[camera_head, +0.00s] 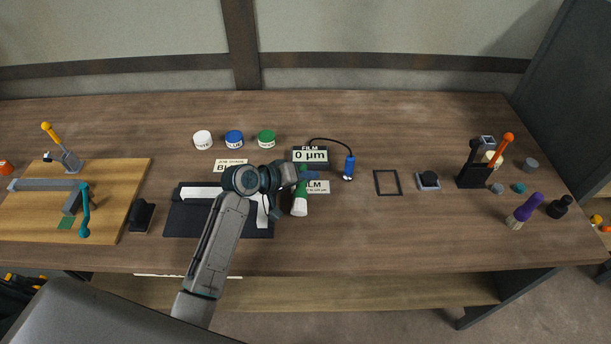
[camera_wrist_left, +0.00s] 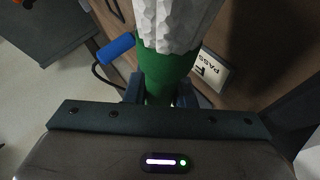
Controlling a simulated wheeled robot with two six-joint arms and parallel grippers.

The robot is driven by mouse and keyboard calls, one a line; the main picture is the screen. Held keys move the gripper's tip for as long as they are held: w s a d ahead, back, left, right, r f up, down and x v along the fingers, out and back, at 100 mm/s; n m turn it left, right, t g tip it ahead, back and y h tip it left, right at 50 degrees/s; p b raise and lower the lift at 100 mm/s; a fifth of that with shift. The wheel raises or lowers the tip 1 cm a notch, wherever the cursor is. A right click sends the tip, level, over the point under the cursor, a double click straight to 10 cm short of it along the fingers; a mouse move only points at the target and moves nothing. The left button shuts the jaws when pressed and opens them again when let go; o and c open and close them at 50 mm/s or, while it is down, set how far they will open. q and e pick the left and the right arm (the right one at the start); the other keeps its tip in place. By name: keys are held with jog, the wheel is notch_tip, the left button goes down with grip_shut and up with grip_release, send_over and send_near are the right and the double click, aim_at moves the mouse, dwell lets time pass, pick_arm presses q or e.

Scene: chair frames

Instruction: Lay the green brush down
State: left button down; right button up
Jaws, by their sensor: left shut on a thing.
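The green brush has a green handle and a white head. In the head view the green brush (camera_head: 300,204) is near the middle of the table, its white end toward the table's front edge. My left gripper (camera_head: 304,176) is shut on its green handle. In the left wrist view the green handle (camera_wrist_left: 165,72) sits between the fingers of my left gripper (camera_wrist_left: 160,92), with the faceted white head beyond it. I cannot tell whether the brush touches the table. My right gripper is not in view.
A black mat (camera_head: 185,222) lies left of the brush. A film gauge (camera_head: 310,155) and a blue probe (camera_head: 349,168) are behind and right. A black frame (camera_head: 388,182) lies farther right. White, blue and green-lidded jars (camera_head: 266,139) stand at the back. Table space right of the brush is clear.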

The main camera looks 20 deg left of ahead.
pick_arm(q)
jog(key=shift+s+f+b, duration=0.1)
jog(key=shift+f+b, duration=0.25)
jog(key=shift+f, duration=0.2)
